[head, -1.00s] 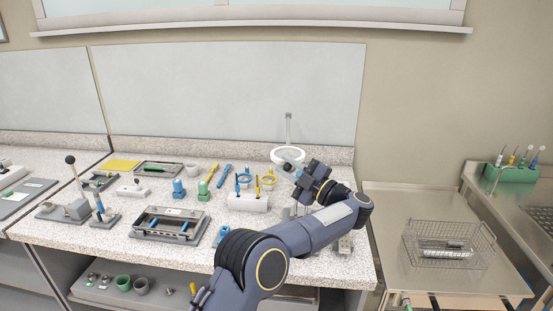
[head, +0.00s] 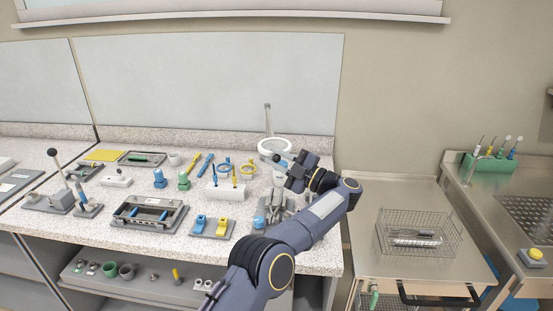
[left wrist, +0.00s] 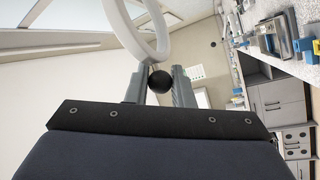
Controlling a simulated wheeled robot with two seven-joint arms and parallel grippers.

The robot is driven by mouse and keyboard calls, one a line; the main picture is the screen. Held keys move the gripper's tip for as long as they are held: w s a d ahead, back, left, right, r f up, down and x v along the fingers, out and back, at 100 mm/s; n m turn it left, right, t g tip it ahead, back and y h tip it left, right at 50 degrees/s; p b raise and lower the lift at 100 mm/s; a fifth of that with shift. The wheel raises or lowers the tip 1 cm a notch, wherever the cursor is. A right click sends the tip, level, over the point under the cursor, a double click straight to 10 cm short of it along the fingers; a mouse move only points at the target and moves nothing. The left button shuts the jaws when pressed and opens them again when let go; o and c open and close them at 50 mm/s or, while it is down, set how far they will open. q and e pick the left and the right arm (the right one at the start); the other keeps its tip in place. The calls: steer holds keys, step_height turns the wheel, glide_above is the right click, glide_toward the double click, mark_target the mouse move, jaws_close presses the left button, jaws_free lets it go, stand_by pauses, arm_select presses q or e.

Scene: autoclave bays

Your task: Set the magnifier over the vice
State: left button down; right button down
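The magnifier (head: 275,147) is a white ring on a thin grey arm at the back right of the counter. Its ring also shows at the top of the left wrist view (left wrist: 150,45). My left gripper (head: 283,159) is at the ring's near edge. In the left wrist view, a black ball knob (left wrist: 154,82) just below the ring sits between my two fingers, which look closed around it. A grey upright device (head: 272,204), perhaps the vice, stands below the gripper, partly hidden by my left arm. My right gripper is out of view.
A white block (head: 225,194) with blue and yellow tools and a plate with blue and yellow blocks (head: 211,228) stand left of my arm. A grey fixture (head: 148,213) lies farther left. A wire basket (head: 418,236) stands on the steel cart at right.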

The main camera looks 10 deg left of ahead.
arm_select(q)
steer(key=c, duration=1.6)
jaws_free()
steer(key=shift+w+d+t, duration=0.1)
steer(key=shift+d+t, duration=0.15)
steer(key=shift+t, duration=0.05)
steer(key=o, duration=0.3)
steer(key=shift+w+d, duration=0.1)
steer(key=shift+d, duration=0.05)
steer(key=b+v, duration=0.1)
steer(key=v, duration=0.6)
steer(key=shift+s+d+b, duration=0.25)
steer(key=shift+d+b, duration=0.05)
